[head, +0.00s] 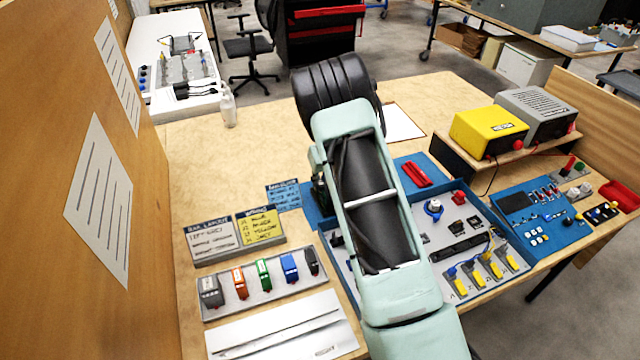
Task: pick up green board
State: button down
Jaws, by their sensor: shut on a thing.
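A green board (263,274) stands upright in a light grey rack (262,294) at the lower middle of the head view. It sits between an orange board (240,284) and a blue board (289,267). My pale green arm crosses the middle of the view, to the right of the rack. My gripper is hidden behind the arm, so I cannot see its fingers or anything in them. A small dark part shows at the arm's left edge, too little to identify.
A grey board (210,291) and a black board (311,262) stand at the rack's ends. Label signs (235,238) stand behind it, and a silvery sheet (283,328) lies in front. A blue-edged tray (480,293) lies partly under my arm. The wooden table (215,165) is clear at back left.

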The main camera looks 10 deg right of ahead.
jog(key=s+r+b, duration=0.3)
jog(key=s+r, duration=0.8)
jog(key=s, duration=0.3)
jog(key=shift+a+r, duration=0.4)
jog(key=shift+a, duration=0.05)
jog(key=c, duration=2.5)
grip_release()
jog(key=shift+c, duration=0.2)
grip_shut()
jog(key=shift+b, duration=0.35)
